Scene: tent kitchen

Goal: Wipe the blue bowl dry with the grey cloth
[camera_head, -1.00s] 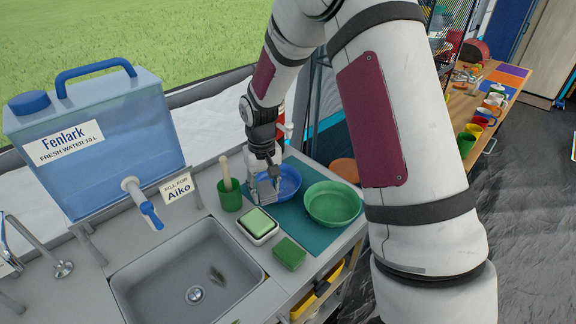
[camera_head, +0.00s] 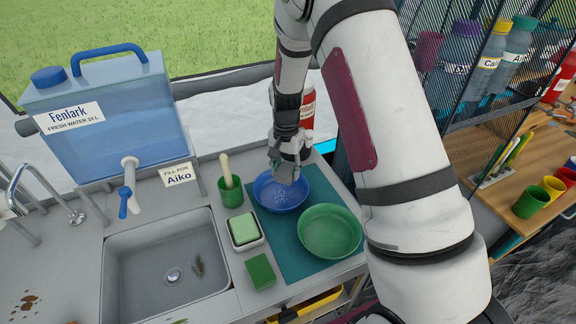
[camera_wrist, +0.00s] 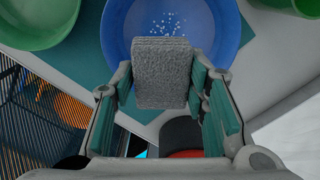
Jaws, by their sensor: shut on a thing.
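The blue bowl (camera_head: 275,203) stands upright on a teal mat (camera_head: 292,262) on the counter. Whitish water drops show inside it, and the wrist view shows the bowl (camera_wrist: 222,30) with drops on its inner floor. My gripper (camera_head: 287,172) is over the bowl's back right part in the head view. It is shut on the grey cloth (camera_wrist: 163,72), a thick folded pad standing out between the fingers. The cloth is over the bowl's near edge in the wrist view. Whether it touches the bowl I cannot tell.
A green bowl (camera_head: 330,232) stands right beside the blue one. A green cup with a brush (camera_head: 230,191), a soap dish (camera_head: 246,245) and a green sponge (camera_head: 261,271) are to the left. A red canister (camera_head: 308,108) stands behind my gripper. The sink (camera_head: 165,265) is further left.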

